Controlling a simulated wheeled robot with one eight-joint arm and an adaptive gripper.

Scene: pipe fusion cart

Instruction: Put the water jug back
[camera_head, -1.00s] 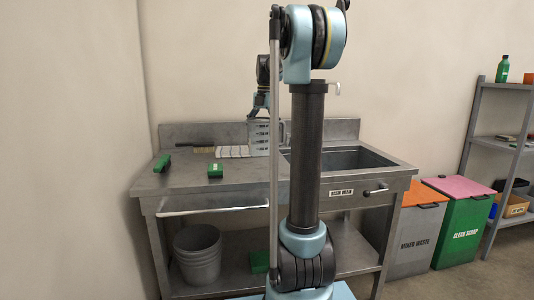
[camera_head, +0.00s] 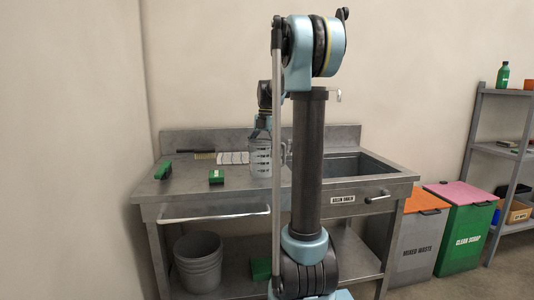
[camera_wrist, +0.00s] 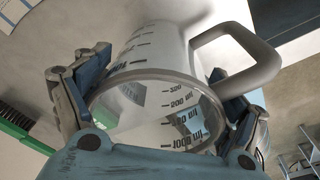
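The water jug (camera_head: 260,160) is a clear, measured jug with dark markings and a grey handle. In the head view it is upright over the steel counter (camera_head: 180,192), left of the sink; I cannot tell whether its base touches the counter. My gripper (camera_head: 263,130) is above and around its upper part, partly hidden by my arm. In the wrist view the jug (camera_wrist: 160,60) sits between the two fingers of my gripper (camera_wrist: 155,100), which close on its sides near the rim. The handle (camera_wrist: 240,55) points up and right.
The sink (camera_head: 350,165) is to the right. A bucket (camera_head: 198,262) stands on the lower shelf.

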